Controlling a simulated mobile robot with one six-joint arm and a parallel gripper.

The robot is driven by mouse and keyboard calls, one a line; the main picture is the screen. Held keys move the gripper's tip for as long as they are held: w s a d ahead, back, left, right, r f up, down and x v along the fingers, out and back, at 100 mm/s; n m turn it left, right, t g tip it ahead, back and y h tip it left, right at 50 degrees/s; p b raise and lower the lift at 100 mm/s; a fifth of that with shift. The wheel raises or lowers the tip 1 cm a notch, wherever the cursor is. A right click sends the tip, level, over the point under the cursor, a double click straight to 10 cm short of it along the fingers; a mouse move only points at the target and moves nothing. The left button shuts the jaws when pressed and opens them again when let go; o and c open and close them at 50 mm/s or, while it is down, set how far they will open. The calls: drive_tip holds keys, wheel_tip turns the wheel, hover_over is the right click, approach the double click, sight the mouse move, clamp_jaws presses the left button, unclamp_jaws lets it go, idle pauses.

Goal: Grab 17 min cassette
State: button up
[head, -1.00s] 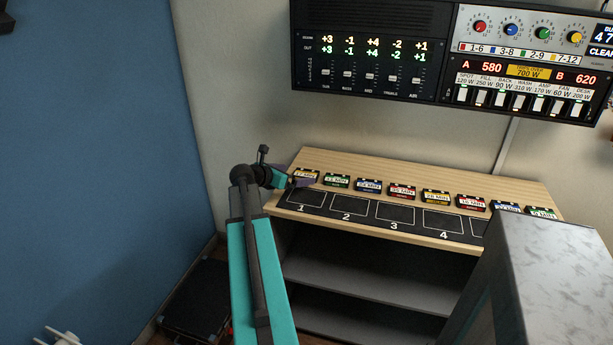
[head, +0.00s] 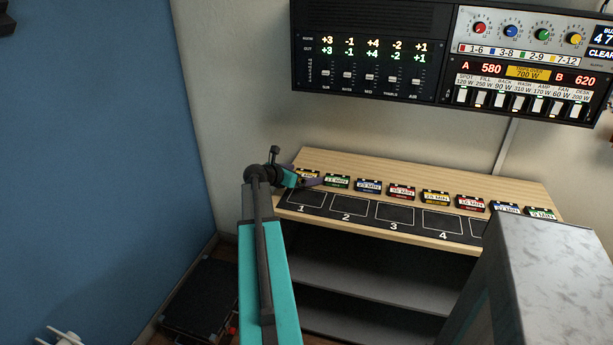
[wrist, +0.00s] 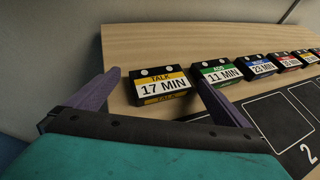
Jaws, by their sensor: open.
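The 17 min cassette (wrist: 164,85) is black with a yellow TALK label, lying on the wooden shelf top at the left end of the row. In the wrist view it sits ahead of and between the two purple fingers of my gripper (wrist: 158,95), which are spread apart and empty. The right finger reaches near the green 11 min cassette (wrist: 222,73). In the head view the 17 min cassette (head: 308,173) is partly hidden behind my gripper (head: 309,182), which hovers at the shelf's left end.
Several more cassettes, such as the blue 23 min one (wrist: 260,65), continue the row to the right. A black strip with numbered outlined slots (head: 348,206) runs in front. A control panel (head: 370,50) hangs on the wall above. A grey block (head: 555,270) stands at front right.

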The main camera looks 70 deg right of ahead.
drive_tip(key=shift+s+d+f, duration=0.15)
drive_tip(key=shift+d, duration=0.1)
drive_tip(key=shift+c, duration=0.3)
drive_tip(key=c, duration=1)
drive_tip(key=shift+o, duration=0.2)
